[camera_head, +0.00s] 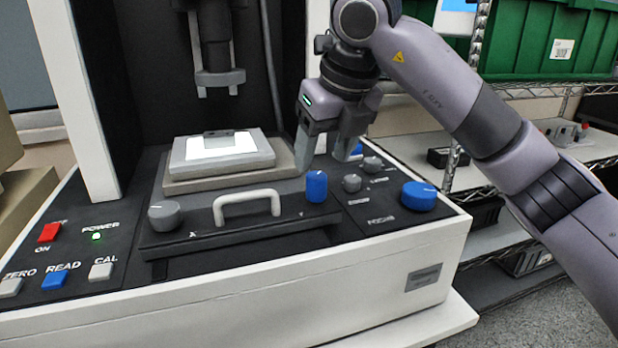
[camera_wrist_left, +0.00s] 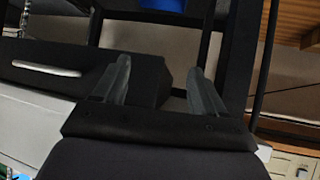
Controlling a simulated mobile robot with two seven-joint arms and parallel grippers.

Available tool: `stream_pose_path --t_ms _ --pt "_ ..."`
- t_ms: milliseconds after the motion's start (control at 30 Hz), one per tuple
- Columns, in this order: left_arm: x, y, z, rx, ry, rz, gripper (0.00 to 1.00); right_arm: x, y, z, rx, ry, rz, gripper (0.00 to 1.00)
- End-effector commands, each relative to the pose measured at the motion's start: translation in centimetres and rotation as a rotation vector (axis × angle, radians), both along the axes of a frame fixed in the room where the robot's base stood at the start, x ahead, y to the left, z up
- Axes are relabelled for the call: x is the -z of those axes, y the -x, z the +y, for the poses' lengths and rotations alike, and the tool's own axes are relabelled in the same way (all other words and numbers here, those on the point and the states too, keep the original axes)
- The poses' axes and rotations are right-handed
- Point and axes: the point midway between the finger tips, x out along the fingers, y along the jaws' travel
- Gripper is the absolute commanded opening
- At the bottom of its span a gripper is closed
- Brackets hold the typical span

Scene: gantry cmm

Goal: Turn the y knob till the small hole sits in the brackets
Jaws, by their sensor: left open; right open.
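The y knob (camera_head: 316,186) is the blue knob beside the Y label at the right end of the dark front panel; it has a light mark on top. My right gripper (camera_head: 324,158) is open just above and behind it, fingers pointing down, with nothing between them. I cannot tell whether a finger touches the knob. A bright lit plate (camera_head: 222,145) lies on the stage, with a small dark piece at its back edge. I cannot make out the small hole or the brackets. My left gripper (camera_wrist_left: 158,65) shows open and empty in the left wrist view, away from the knob.
A grey x knob (camera_head: 164,215) and a white handle (camera_head: 246,205) sit left of the y knob. Small grey knobs (camera_head: 352,183) and a large blue focus knob (camera_head: 419,195) stand right. The probe head (camera_head: 217,65) hangs above the stage.

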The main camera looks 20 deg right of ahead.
Motion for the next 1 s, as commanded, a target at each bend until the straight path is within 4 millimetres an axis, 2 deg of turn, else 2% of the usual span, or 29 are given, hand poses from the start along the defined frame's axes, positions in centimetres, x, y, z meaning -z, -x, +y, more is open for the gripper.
stream_pose_path --t_ms 100,300,467,733,900,1000 --pt "0.2 0.0 0.0 0.0 0.001 0.0 0.71 2.0 -0.6 0.2 -0.002 0.0 0.005 0.61" --pt "0.3 0.0 -0.2 -0.004 0.007 0.0 0.71 4.6 -1.7 0.5 -0.003 -0.001 0.003 0.61" --pt "0.5 0.2 -0.3 -0.007 0.013 0.004 0.71 5.6 -2.1 0.6 -0.003 -0.001 0.003 0.61" --pt "0.5 0.4 -0.3 -0.008 0.013 0.007 0.71 5.7 -2.2 0.6 -0.004 -0.001 0.001 0.61" --pt "0.6 0.4 -0.3 -0.007 0.012 0.008 0.71 5.7 -2.2 0.6 -0.004 -0.002 0.002 0.06" --pt "0.6 0.4 -0.3 -0.007 0.011 0.008 0.71 5.7 -2.2 0.6 -0.004 -0.002 0.002 0.05"
